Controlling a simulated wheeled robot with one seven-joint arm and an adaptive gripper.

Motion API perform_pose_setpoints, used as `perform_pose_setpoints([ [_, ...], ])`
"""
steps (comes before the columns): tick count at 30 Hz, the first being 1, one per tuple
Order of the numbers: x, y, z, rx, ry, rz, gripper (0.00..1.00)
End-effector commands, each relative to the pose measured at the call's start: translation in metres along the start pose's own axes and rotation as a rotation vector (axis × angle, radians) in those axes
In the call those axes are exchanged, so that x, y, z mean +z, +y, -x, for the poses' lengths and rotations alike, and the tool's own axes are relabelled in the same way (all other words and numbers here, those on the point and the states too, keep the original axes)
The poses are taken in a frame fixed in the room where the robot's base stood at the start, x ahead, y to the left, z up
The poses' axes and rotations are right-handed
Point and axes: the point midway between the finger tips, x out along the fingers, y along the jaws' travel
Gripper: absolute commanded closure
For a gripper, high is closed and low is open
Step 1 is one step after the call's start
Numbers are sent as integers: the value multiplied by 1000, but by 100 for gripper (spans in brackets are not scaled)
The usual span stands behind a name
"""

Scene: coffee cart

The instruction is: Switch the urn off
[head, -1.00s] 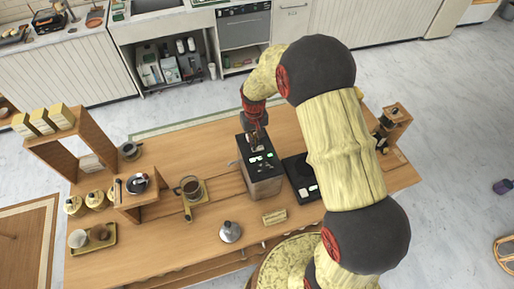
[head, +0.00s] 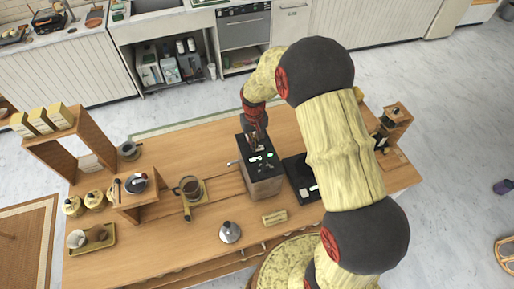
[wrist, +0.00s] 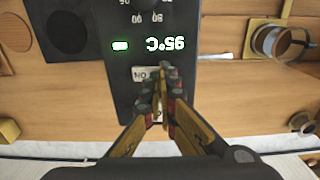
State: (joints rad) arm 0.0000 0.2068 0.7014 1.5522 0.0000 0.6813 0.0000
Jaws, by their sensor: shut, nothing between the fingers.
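The urn (head: 263,186) is a box with a black top panel, standing on the wooden cart. In the wrist view, its panel (wrist: 112,62) shows a green 95°C display (wrist: 165,44) and a lit green lamp (wrist: 120,46). Below them is a pale switch plate (wrist: 142,73) marked ON, seen upside down. My gripper (wrist: 163,78) is shut and empty, its fingertips over the switch area and hiding part of it. I cannot tell whether the tips touch it. In the head view my gripper (head: 255,138) is at the far edge of the urn's top.
A black flat device (head: 300,173) stands close to the urn's right side. A silver cone-shaped item (head: 230,232) and a small label block (head: 275,217) are in front. A wooden shelf (head: 88,125) stands further left.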

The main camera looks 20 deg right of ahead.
Motion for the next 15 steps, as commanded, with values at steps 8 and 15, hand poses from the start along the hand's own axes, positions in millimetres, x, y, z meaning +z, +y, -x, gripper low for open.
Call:
perform_pose_setpoints([
  [8,0,0,-4,0,0,0,100],
  [15,0,0,-8,0,0,0,100],
])
